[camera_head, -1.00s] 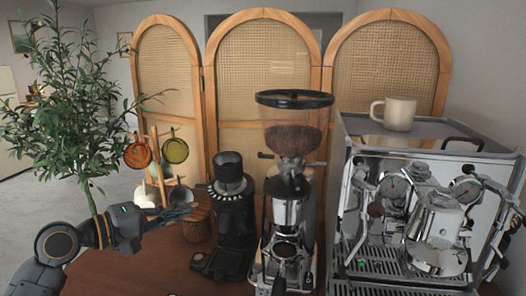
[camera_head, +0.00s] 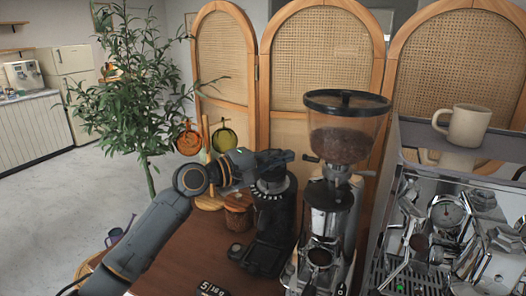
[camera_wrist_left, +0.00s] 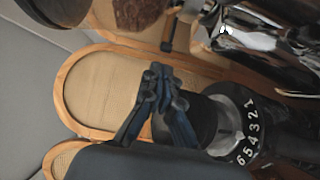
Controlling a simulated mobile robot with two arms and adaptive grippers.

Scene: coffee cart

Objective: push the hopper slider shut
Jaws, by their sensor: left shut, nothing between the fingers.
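The coffee grinder has a clear hopper (camera_head: 345,132) with dark beans in it. The small dark slider tab (camera_head: 311,159) sticks out on the left of the hopper's neck; how far it is out is hard to tell. My left gripper (camera_head: 288,156) is shut and empty, just left of the tab at about its height, above the small black grinder (camera_head: 272,215). In the left wrist view my closed fingertips (camera_wrist_left: 158,72) point toward the hopper side, apart from a dark handle that looks like the slider (camera_wrist_left: 169,32). My right gripper is not in view.
The espresso machine (camera_head: 450,215) stands at the right with a cream mug (camera_head: 463,125) on top. A cup rack (camera_head: 207,160) and a wooden canister (camera_head: 238,212) stand behind my left arm. Rattan screens (camera_head: 320,60) close off the back.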

